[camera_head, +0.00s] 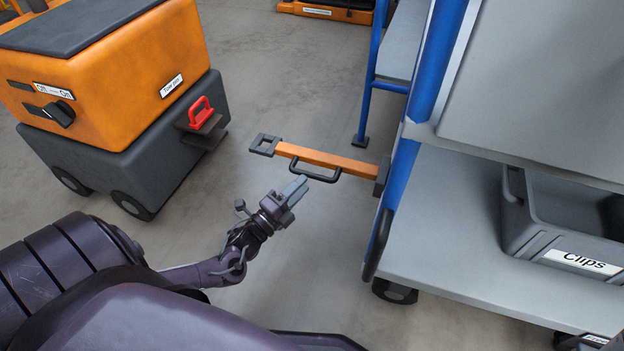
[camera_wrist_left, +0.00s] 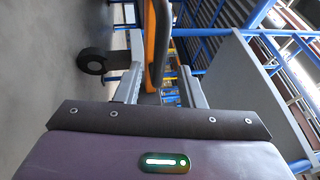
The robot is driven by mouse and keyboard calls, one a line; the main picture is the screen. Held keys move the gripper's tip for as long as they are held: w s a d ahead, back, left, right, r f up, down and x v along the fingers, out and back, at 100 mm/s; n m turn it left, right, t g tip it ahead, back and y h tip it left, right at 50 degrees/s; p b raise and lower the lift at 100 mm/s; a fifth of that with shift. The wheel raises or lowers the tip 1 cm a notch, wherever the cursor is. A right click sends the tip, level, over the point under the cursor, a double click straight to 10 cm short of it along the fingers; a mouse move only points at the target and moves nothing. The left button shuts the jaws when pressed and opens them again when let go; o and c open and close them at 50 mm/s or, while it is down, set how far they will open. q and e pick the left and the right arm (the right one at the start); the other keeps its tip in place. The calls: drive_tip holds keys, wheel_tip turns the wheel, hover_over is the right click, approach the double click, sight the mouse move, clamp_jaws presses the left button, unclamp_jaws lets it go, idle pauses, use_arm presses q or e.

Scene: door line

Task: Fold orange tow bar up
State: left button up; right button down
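The orange tow bar (camera_head: 340,161) juts out roughly level from the blue-framed cart (camera_head: 402,170) on the right. Its square dark ring end (camera_head: 265,145) points left at the tug. A black handle (camera_head: 318,178) is fixed along the bar's near side. My left gripper (camera_head: 297,187) is just in front of the handle, its fingertips close to it. In the left wrist view, the fingers (camera_wrist_left: 161,88) stand apart, with the orange bar (camera_wrist_left: 150,30) and dark handle (camera_wrist_left: 158,55) beyond and between them. Contact cannot be told. My right gripper is not in view.
The orange and dark grey tug (camera_head: 130,90), with a red hitch handle (camera_head: 201,112), stands at the left, apart from the bar's ring. A grey bin marked Clips (camera_head: 570,255) sits on the cart's lower shelf (camera_head: 450,250). Bare floor lies between tug and cart.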

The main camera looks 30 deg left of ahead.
sight(312, 174)
use_arm(q)
drive_tip(key=b+x, duration=0.2)
drive_tip(key=x, duration=0.3)
clamp_jaws()
